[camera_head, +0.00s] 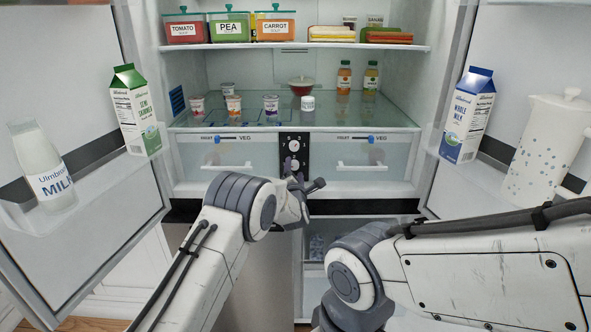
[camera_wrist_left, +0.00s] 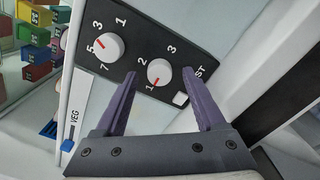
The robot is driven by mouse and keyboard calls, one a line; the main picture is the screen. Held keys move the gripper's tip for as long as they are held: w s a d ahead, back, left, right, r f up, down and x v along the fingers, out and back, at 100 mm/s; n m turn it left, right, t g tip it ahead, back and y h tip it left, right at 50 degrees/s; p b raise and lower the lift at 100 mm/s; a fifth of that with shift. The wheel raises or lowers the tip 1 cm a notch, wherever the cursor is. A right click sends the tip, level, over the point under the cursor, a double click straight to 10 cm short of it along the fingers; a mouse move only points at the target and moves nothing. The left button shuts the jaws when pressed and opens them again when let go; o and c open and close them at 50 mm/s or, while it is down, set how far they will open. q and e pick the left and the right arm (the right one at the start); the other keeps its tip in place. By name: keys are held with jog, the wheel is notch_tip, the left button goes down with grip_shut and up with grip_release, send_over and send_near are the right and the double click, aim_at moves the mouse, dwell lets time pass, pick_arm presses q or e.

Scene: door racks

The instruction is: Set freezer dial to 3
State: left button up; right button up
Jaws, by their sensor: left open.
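The black control panel (camera_head: 285,158) is in the middle of the fridge, between two drawers. In the left wrist view it carries two white dials with red marks. The dial numbered 1, 2, 3 (camera_wrist_left: 160,71) has its red mark toward 1. The other dial (camera_wrist_left: 108,46), numbered 1 to 7, has its mark near 5. My left gripper (camera_head: 297,180) is in front of the panel's lower part. In the left wrist view its purple fingers (camera_wrist_left: 159,82) are open, one on each side of the 1-2-3 dial. I cannot tell whether they touch it. My right gripper is out of view.
Clear drawers (camera_head: 235,158) flank the panel, with a glass shelf (camera_head: 350,115) above. Both fridge doors (camera_head: 100,210) stand open, holding milk cartons, a bottle and a jug (camera_head: 545,150).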

pick_arm(q)
jog(key=shift+w, duration=0.3)
jog(key=shift+c, duration=0.4)
